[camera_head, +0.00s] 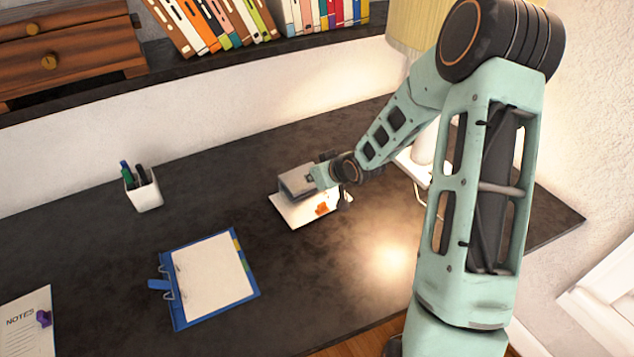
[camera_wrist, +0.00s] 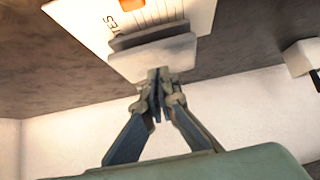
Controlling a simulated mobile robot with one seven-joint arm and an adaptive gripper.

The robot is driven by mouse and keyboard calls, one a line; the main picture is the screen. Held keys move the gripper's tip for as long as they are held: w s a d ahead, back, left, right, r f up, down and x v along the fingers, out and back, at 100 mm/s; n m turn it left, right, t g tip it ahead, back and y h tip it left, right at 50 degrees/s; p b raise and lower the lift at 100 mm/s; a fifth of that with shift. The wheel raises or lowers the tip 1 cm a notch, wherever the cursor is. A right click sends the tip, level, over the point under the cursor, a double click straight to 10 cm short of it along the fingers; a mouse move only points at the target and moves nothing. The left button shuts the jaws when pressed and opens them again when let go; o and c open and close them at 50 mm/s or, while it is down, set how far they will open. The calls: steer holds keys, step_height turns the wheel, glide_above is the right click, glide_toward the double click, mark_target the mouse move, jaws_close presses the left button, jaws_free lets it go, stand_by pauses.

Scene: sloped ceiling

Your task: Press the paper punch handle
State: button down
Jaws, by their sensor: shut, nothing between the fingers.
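The grey paper punch (camera_head: 296,181) stands on the dark desk near its middle, at the upper edge of a white sheet with an orange mark. In the wrist view the punch (camera_wrist: 155,55) shows as a dark bar and a lighter grey plate, with the sheet (camera_wrist: 185,14) beyond it. My gripper (camera_wrist: 158,74) is shut and empty, its fingertips overlapping the near edge of the lighter plate in that view. I cannot tell whether they touch it. In the head view my wrist is right beside the punch and the fingers cannot be made out clearly.
A notes sheet (camera_head: 28,325) lies at the lower left. A lamp (camera_head: 423,140) stands behind my arm. Books (camera_head: 215,22) fill the shelf above. The front middle of the desk is clear.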

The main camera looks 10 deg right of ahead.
steer(key=f+p+v, duration=0.1)
steer(key=v, duration=0.8)
steer(key=shift+s+d+r, duration=0.25)
steer(key=shift+s+d, duration=0.05)
steer(key=shift+s, duration=0.3)
steer(key=shift+w, duration=0.1)
